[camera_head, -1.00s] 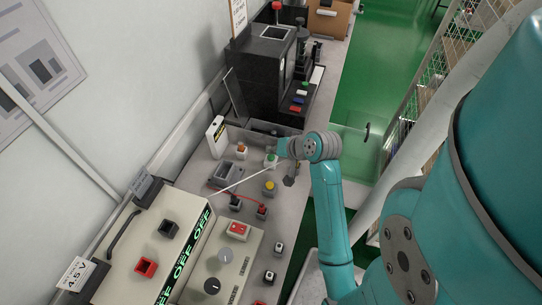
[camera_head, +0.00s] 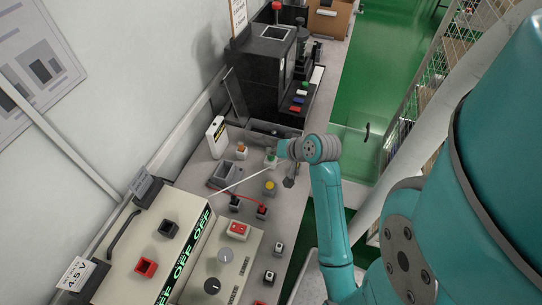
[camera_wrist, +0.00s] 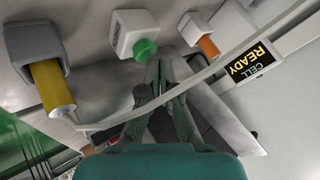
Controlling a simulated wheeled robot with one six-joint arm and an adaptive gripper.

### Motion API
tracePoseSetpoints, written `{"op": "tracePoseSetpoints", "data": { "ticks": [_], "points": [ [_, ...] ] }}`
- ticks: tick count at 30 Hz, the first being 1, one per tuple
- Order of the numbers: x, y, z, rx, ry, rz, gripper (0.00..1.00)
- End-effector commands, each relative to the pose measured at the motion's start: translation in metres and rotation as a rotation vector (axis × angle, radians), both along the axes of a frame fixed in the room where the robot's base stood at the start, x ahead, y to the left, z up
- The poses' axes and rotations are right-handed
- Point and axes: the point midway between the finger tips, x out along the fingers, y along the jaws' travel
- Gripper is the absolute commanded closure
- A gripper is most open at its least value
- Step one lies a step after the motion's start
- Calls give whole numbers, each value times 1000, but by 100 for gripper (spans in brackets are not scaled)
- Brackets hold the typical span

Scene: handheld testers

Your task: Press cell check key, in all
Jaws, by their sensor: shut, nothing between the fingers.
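A white box with a green key (camera_wrist: 145,47) is in the wrist view, just beyond my fingertips. It also shows in the head view (camera_head: 270,161), beside my gripper. A dark display reading "CELL READY" (camera_wrist: 250,61) is at the right of the wrist view. In the head view my gripper (camera_head: 281,150) is partly hidden by my wrist.
A thin pale rod or cable (camera_wrist: 205,75) crosses before my fingers. A cream power unit (camera_head: 140,245) showing "OFF" and a black machine (camera_head: 262,65) stand on the bench.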

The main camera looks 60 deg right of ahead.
Motion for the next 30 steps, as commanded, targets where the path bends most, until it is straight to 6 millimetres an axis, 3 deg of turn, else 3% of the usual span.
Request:
{"op": "tracePoseSetpoints", "data": {
  "ticks": [30],
  "points": [
    [0, 0, -8, 1, 0, -1, 100]
  ]
}}
